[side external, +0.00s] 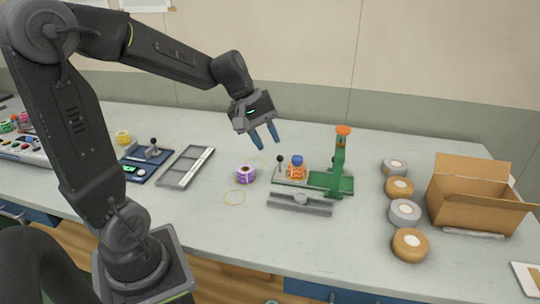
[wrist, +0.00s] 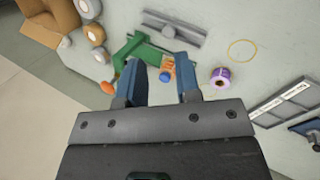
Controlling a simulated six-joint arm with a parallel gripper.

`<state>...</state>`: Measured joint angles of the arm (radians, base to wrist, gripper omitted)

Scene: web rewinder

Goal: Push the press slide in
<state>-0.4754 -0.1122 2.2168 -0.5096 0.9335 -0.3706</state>
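The green press (side external: 340,165) with an orange knob on top stands right of centre on the table; it also shows in the wrist view (wrist: 138,46). The press slide (side external: 283,181) extends to the left from its base and has a black-knobbed handle (side external: 280,160) at its outer end. An orange spool with a blue top (side external: 296,171) sits on the slide, outside the press column; in the wrist view the spool (wrist: 167,72) is partly hidden by a finger. My gripper (side external: 267,145) is open and empty, above and behind the slide, touching nothing; its fingers show in the wrist view (wrist: 161,65).
A grey rail block (side external: 300,204) lies in front of the press. A purple spool (side external: 245,175) and yellow rings (side external: 235,197) lie to the left. Several tape rolls (side external: 400,188) and an open cardboard box (side external: 465,205) stand right. A grey tray (side external: 186,167) lies further left.

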